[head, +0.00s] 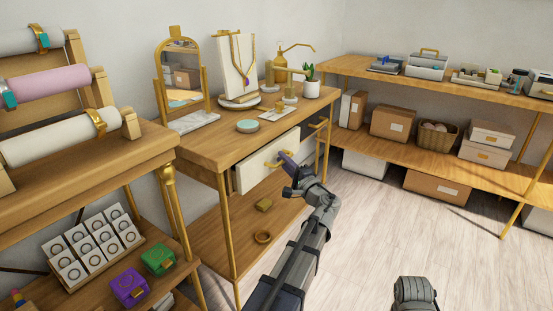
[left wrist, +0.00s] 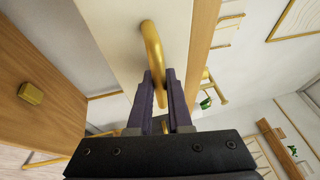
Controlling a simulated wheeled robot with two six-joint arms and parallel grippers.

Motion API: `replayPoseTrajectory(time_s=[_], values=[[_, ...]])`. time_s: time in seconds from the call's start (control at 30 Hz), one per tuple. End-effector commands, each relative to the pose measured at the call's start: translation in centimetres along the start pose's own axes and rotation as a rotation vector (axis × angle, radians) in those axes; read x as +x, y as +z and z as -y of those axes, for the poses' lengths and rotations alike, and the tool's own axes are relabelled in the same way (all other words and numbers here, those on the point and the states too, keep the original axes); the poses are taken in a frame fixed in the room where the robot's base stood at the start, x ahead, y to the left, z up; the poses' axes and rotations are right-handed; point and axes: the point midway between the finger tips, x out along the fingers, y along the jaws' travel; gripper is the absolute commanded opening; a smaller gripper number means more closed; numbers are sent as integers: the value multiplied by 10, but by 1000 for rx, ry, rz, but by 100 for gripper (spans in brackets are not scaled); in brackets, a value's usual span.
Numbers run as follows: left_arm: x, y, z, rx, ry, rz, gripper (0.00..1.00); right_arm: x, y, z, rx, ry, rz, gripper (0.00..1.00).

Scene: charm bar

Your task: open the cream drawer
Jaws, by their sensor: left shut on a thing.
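The cream drawer (head: 250,177) is set under the top of the wooden table, and its pale front also shows in the left wrist view (left wrist: 115,25). Its curved gold handle (left wrist: 152,40) stands out from the front. My left gripper (head: 284,158) is at this handle in the head view. In the left wrist view the purple fingers (left wrist: 160,85) are closed around the near part of the handle. The drawer front looks close to the table edge; I cannot tell whether it stands out slightly. My right gripper is not in view.
A dark drawer (head: 313,126) with a gold handle is right of the cream one. The tabletop (head: 215,150) holds a mirror (head: 182,75), a necklace stand (head: 236,65) and a potted plant (head: 311,88). A lower shelf (head: 222,225) lies beneath. The floor (head: 370,220) at right is clear.

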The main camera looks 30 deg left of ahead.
Motion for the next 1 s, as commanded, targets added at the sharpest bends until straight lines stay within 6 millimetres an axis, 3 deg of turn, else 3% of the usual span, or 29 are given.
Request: replayPoseTrajectory(time_s=[0.2, 0.5, 0.73, 1.0], values=[[-50, -21, 9, -2, 1, -6, 0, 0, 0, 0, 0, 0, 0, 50], [-107, -45, 20, -2, 2, -3, 0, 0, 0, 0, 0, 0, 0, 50], [-133, -55, 26, -2, 3, -1, 0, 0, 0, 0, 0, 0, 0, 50], [-143, -59, 28, -1, 3, 1, 0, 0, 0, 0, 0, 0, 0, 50]])
